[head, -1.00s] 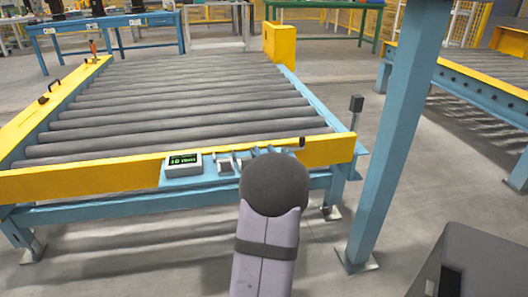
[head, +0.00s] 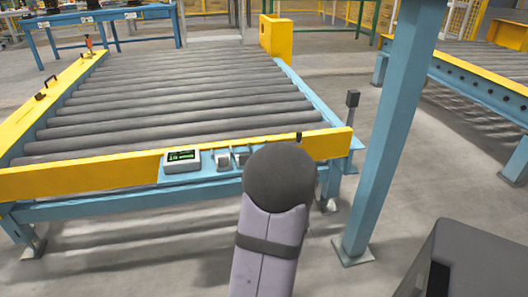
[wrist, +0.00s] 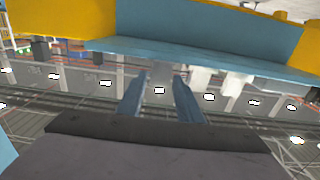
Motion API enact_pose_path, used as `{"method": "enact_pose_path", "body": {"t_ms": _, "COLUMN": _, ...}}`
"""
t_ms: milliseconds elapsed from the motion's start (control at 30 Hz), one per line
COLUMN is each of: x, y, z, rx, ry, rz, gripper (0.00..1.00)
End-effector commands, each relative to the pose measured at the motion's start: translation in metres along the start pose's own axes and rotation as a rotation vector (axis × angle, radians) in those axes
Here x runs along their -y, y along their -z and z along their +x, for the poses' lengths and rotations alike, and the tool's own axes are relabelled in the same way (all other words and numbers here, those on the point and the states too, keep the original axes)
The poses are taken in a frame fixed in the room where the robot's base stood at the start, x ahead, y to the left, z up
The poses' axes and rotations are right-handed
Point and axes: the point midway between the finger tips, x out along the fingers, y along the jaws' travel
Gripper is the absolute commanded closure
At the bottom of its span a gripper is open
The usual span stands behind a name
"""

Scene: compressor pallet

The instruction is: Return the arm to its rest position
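My gripper (wrist: 159,85) shows in the wrist view with its two fingers apart and nothing between them. Beyond the fingertips is the blue and yellow front edge of the roller conveyor, filling the top of the wrist view. In the head view my grey arm and its dark rounded joint stand at the lower middle, in front of the conveyor's right front corner. My gripper is hidden behind that joint there.
The roller conveyor (head: 90,178) is empty. A small display box (head: 182,160) sits on its front edge, left of my arm. A blue post (head: 385,130) stands close on the right, with a dark box (head: 480,265) at lower right. Grey floor lies between.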

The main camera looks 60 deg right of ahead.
Motion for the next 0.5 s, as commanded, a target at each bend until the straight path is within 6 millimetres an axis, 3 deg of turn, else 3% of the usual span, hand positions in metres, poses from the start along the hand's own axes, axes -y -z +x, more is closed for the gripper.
{"method": "enact_pose_path", "body": {"t_ms": 167, "x": -0.0003, "y": 0.0004, "z": -0.0109, "rx": 0.0, "ry": -0.001, "rz": 0.001, "gripper": 0.67}}
{"method": "enact_pose_path", "body": {"t_ms": 500, "x": -0.0001, "y": 0.0, "z": -0.0118, "rx": 0.0, "ry": -0.001, "rz": 0.001, "gripper": 0.67}}
